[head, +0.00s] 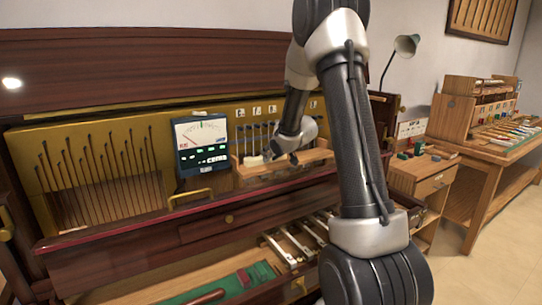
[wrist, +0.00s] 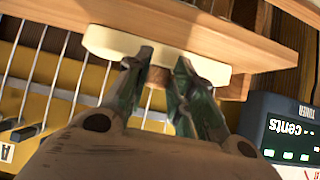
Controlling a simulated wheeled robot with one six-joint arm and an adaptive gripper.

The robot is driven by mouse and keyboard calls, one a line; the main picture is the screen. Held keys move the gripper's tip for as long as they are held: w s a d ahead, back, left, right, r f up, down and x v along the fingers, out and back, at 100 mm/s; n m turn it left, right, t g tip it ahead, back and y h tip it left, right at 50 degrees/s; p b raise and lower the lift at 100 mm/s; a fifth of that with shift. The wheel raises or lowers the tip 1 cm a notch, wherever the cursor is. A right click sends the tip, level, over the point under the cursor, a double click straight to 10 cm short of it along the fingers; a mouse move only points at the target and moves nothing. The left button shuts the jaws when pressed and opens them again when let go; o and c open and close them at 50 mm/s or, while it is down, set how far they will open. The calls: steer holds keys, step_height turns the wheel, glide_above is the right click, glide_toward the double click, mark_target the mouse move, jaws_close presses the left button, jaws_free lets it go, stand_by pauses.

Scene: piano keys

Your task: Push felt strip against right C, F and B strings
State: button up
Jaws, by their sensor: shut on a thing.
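The cream felt strip (wrist: 105,42) lies across the top of the wrist view, against or just beside a wooden rail (wrist: 190,22). A small brown block (wrist: 157,77) sits at its middle, and my gripper (wrist: 157,82) is shut on that block, one finger on each side. In the head view my gripper (head: 273,158) is low at the wooden rail (head: 283,166), where a small cream end of the strip (head: 253,161) shows. The strings (wrist: 68,75) run past the strip. Contact between strip and strings cannot be told. The string labels are too small to read surely.
A tuner (head: 200,144) with a lit dial stands left of the rail; it is close on the right in the wrist view (wrist: 282,128). More strings (head: 95,175) lie at left. A lamp (head: 404,45) and side table (head: 424,172) stand at right.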

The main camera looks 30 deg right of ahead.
steer(key=shift+w, duration=0.35)
steer(key=o, duration=0.9)
steer(key=shift+s+d+r, duration=0.1)
steer(key=shift+s+r, duration=0.25)
steer(key=shift+s, duration=0.95)
steer(key=shift+s+a+r, duration=0.1)
steer(key=shift+s+r, duration=0.2)
steer(key=shift+s, duration=1.05)
steer(key=shift+s+d+r, duration=0.1)
steer(key=shift+s+r, duration=0.25)
steer(key=shift+s, duration=0.95)
